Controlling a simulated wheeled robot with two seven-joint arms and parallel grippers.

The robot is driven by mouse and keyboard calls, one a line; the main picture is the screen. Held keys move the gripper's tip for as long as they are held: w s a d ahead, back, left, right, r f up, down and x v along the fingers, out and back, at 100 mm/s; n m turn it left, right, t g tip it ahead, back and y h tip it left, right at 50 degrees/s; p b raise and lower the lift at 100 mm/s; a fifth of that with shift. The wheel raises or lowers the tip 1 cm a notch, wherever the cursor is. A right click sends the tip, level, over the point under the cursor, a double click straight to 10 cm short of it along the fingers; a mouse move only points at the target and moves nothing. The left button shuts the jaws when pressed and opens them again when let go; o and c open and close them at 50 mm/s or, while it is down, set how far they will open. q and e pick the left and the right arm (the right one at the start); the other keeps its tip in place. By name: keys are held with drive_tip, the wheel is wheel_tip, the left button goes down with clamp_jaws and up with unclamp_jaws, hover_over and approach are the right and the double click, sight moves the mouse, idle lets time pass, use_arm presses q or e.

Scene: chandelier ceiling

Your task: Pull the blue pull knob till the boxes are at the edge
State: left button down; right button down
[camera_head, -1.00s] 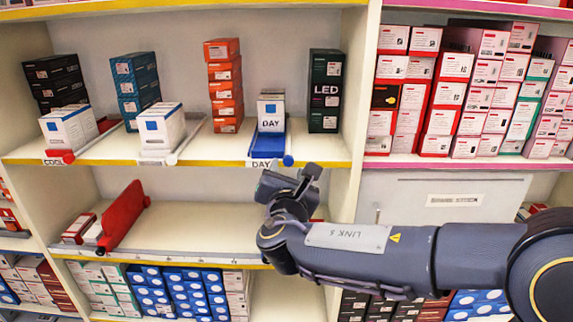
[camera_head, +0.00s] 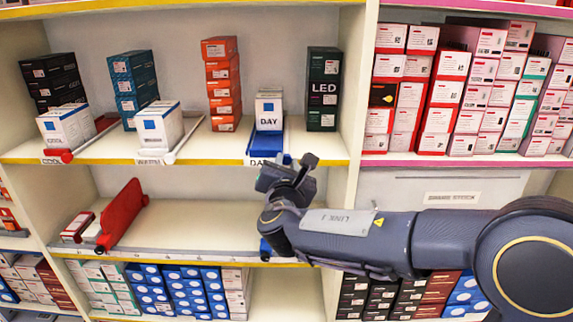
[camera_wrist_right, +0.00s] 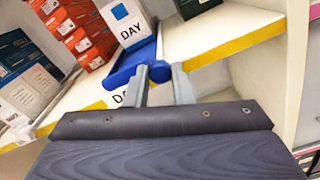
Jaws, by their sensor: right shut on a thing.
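The blue pusher tray (camera_head: 270,143) lies on the upper shelf at the DAY label, with white DAY boxes (camera_head: 269,112) standing on it, back from the shelf's front edge. In the right wrist view the blue pull knob (camera_wrist_right: 160,70) sits at the front of the tray, between the two fingers. My right gripper (camera_head: 301,163) is at the shelf's front edge. In the wrist view my right gripper (camera_wrist_right: 159,88) is shut on the knob. The knob is hidden behind the gripper in the head view. My left gripper is out of view.
White boxes (camera_head: 157,128) on a white pusher and others by a red pusher (camera_head: 98,140) stand to the left. A green LED box stack (camera_head: 322,90) is close on the right, beside the upright divider (camera_head: 354,110). The lower shelf (camera_head: 190,225) has free room.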

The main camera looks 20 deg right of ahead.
drive_tip(key=b+v, duration=0.2)
drive_tip(key=v, duration=1.2)
drive_tip(key=shift+s, duration=0.15)
drive_tip(key=shift+r, duration=0.1)
drive_tip(key=c, duration=1.2)
unclamp_jaws()
drive_tip(key=shift+c, duration=0.2)
drive_tip(key=v, duration=0.8)
drive_tip(key=shift+b, duration=0.35)
